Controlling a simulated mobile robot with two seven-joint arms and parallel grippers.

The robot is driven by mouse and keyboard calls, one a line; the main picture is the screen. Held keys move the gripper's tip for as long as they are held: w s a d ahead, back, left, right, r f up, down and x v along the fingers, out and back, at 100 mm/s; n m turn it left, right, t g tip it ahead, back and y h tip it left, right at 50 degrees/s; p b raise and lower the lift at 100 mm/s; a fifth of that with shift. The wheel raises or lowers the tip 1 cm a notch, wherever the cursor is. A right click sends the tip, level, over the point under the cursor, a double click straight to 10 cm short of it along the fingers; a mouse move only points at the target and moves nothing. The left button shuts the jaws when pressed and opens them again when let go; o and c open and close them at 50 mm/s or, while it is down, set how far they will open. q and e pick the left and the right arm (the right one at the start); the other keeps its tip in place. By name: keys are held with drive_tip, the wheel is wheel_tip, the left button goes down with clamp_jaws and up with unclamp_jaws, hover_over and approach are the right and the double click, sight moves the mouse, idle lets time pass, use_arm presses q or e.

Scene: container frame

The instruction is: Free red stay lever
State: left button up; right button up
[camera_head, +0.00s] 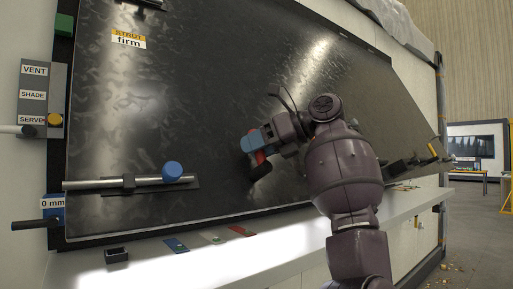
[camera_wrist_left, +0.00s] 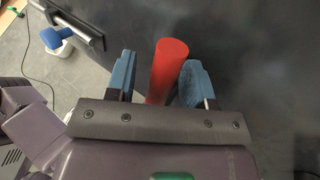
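The red stay lever (camera_head: 260,157) shows as a short red piece on the dark panel, with a black end below it. My left gripper (camera_head: 250,144), with blue fingertips, is at the lever in the head view. In the left wrist view, the red lever (camera_wrist_left: 169,66) stands between the two blue fingers of my left gripper (camera_wrist_left: 158,78). The fingers are apart, with a gap on the left side and the right finger close to the lever. The gripper body hides the lever's lower part. My right gripper is not in view.
A sliding bolt with a blue knob (camera_head: 172,171) sits on the lower left of the dark panel (camera_head: 200,100). A white ledge (camera_head: 190,262) below holds coloured tags and a small black block (camera_head: 116,255). A switch box (camera_head: 35,100) is at the left.

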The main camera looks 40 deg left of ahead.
use_arm(q)
drive_tip(key=v, duration=1.1)
drive_tip(key=shift+a, duration=0.1)
